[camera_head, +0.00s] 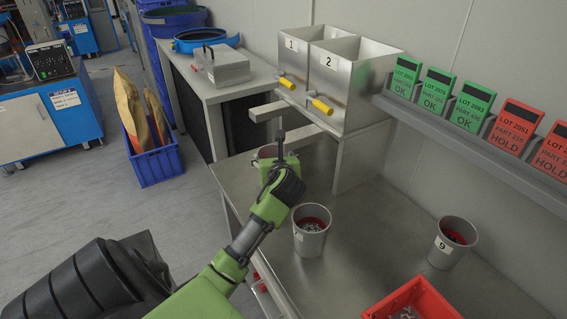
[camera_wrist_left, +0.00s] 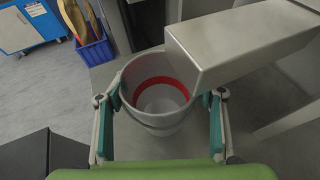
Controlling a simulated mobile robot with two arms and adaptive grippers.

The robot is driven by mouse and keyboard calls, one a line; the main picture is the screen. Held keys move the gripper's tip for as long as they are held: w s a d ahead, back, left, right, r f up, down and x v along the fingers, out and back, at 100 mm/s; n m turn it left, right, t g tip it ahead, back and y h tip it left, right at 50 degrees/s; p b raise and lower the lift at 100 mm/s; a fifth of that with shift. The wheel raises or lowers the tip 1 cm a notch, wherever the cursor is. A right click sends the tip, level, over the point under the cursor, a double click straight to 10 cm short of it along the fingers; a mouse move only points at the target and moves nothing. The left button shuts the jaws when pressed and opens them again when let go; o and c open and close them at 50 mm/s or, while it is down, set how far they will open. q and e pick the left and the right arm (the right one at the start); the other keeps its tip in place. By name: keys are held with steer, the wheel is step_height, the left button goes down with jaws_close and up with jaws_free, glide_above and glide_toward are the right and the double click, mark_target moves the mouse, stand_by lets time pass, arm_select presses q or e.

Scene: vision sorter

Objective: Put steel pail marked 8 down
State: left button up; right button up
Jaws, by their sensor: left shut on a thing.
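My left gripper (camera_head: 273,168) is shut on a grey steel pail (camera_head: 266,152), which the gripper largely hides in the head view. In the left wrist view the pail (camera_wrist_left: 160,127) sits upright between the two fingers (camera_wrist_left: 165,95), with a red band inside and a seemingly empty bottom. Its number is not visible. The pail is at the left end of the steel table (camera_head: 395,240), beside the hopper stand; I cannot tell whether its base touches the table. A grey beam (camera_wrist_left: 235,45) covers part of the pail's rim in the wrist view. My right gripper is not in view.
A pail with dark contents (camera_head: 311,236) stands in front of my gripper, and pail 9 (camera_head: 441,252) is further right. A red bin (camera_head: 428,292) is at the front. Hoppers 1 (camera_head: 291,65) and 2 (camera_head: 335,95) have yellow handles. Table between the pails is clear.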

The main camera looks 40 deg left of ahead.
arm_select(q)
steer(key=w+f, duration=0.1)
steer(key=w+d+f, duration=0.1)
steer(key=f, duration=0.1)
steer(key=shift+w+f, duration=0.2)
steer(key=shift+w, duration=0.2)
steer(key=o, duration=1.7)
steer(key=v, duration=1.2)
